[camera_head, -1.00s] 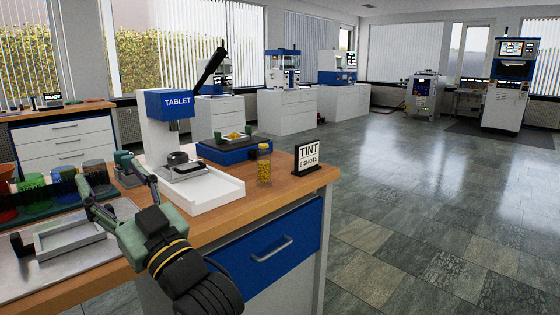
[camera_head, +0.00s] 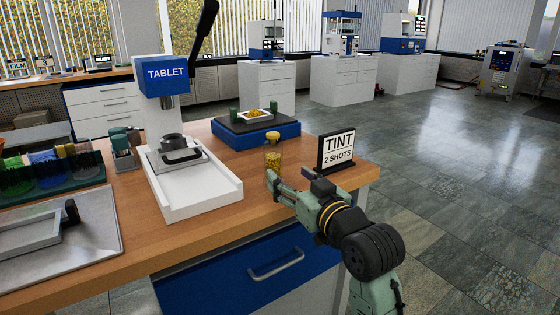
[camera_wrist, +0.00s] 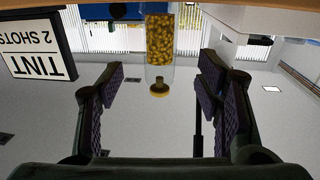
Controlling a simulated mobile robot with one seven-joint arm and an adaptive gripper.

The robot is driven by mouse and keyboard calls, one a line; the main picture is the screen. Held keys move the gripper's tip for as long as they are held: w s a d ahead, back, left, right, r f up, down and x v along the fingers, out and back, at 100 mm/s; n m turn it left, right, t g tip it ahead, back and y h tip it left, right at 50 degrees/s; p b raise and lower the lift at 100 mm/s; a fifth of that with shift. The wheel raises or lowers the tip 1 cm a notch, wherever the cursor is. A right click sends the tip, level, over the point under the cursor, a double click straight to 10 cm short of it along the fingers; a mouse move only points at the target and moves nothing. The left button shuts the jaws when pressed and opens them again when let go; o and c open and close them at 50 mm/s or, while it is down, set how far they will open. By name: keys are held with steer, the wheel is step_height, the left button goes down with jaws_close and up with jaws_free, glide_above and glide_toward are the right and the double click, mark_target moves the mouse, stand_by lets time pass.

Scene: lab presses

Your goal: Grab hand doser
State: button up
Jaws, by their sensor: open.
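A clear cylinder of yellow pellets with a yellow cap, which I take for the hand doser (camera_head: 272,160), stands upright near the bench's right front edge. My gripper (camera_head: 289,175) is open, just in front of it at the bench edge. In the wrist view, which is upside down, the doser (camera_wrist: 160,42) shows between and beyond the two spread fingers of my gripper (camera_wrist: 163,72). Nothing is held. I cannot tell whether the doser's body is between the fingertips or still beyond them.
A black "TINT 2 SHOTS" sign (camera_head: 337,150) stands close to the right of the doser. A blue platform (camera_head: 255,134) with a small tray lies behind it. The tablet press's white base (camera_head: 200,204) is to the left. A blue drawer (camera_head: 240,275) with a handle is below the wooden top.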

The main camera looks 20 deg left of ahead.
mark_target(277, 165)
steer(key=x, duration=0.2)
steer(key=shift+w+a+r, duration=0.1)
steer(key=shift+w+a, duration=0.05)
steer(key=shift+a, duration=0.25)
steer(key=shift+p+x, duration=1)
steer(key=shift+x, duration=2.15)
steer(key=shift+w+d, duration=0.1)
steer(key=shift+d, duration=0.1)
steer(key=shift+c, duration=0.3)
steer(key=c, duration=1.3)
steer(key=shift+o, duration=0.2)
